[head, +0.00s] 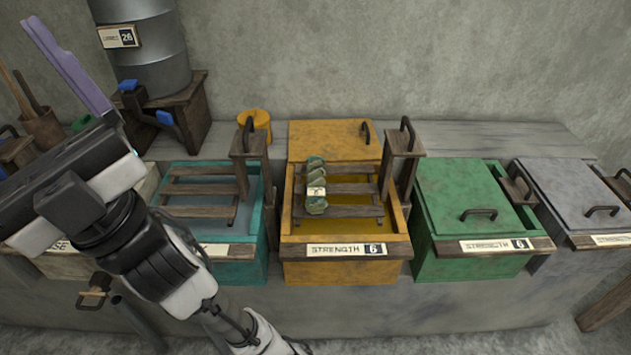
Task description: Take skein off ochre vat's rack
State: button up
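The ochre vat (288,230) stands open in the middle of the head view, with a label reading STRENGTH 6 (346,250) on its front. Its wooden slatted rack (352,188) sits across the opening. A twisted grey-green skein (316,175) with a small pale tag lies front to back over the rack's slats, left of the middle. My gripper (75,75) is at the upper left, raised and well apart from the skein. A lilac finger shows, but I cannot tell whether the gripper is open or shut.
A teal vat (262,225) with a rack stands to the left, partly behind my arm. A lidded green vat (465,200) and a lidded grey vat (575,190) stand to the right. An upright handle post (404,165) rises at the ochre rack's right side. The ochre lid (325,135) lies behind.

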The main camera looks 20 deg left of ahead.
aim_at(314, 204)
jog(key=j+z, duration=0.4)
jog(key=j, duration=0.5)
jog(key=i+j+z, duration=0.15)
jog(key=i+j, duration=0.15)
